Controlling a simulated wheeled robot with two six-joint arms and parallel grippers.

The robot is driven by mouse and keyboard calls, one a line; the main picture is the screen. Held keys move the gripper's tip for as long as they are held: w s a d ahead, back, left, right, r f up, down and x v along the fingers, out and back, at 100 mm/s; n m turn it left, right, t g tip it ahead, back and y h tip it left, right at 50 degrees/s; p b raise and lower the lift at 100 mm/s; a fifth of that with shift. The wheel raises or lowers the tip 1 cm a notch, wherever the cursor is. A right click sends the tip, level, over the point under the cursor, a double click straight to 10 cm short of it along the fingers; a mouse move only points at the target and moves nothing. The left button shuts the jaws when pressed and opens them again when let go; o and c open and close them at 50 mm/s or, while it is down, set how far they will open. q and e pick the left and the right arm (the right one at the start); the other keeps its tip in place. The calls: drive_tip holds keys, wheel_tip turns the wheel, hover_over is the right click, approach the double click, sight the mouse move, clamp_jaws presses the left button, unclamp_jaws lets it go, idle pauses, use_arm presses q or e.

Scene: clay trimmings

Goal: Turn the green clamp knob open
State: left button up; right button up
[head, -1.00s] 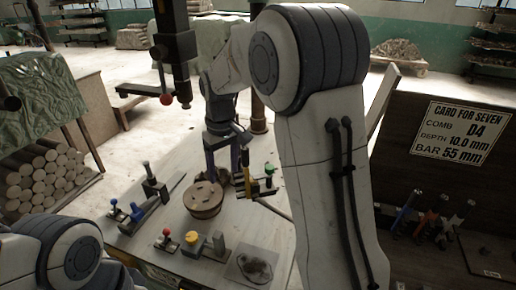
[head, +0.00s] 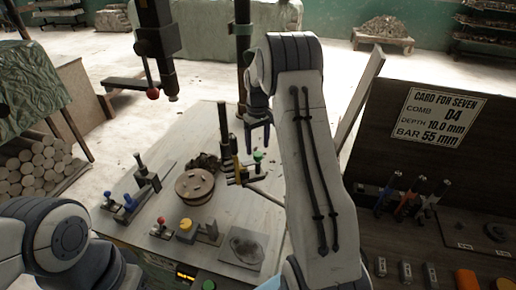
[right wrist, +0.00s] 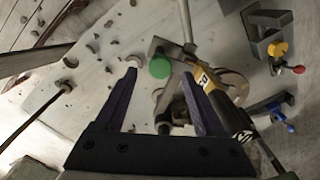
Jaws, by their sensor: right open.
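The green clamp knob (head: 258,156) sits on a dark clamp beside a black post on the worktable. In the right wrist view the green knob (right wrist: 160,68) shows as a round disc between the fingertips. My right gripper (head: 259,150) is open, with its fingers pointing down over the knob. Its two dark fingers show apart in the right wrist view (right wrist: 159,76), one on each side of the knob; I cannot tell whether they touch it. My left arm shows at the lower left of the head view, but its gripper is out of view.
A yellow-bodied tool (right wrist: 213,85) stands close beside the knob. A round brown disc (head: 195,186) lies left of the clamp. Fixtures with a yellow knob (head: 185,225), a red knob (head: 161,220) and blue knobs (head: 129,200) stand nearer. A sign board (head: 437,118) stands at the right.

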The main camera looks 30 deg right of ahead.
drive_tip(key=shift+f, duration=1.4)
clamp_jaws()
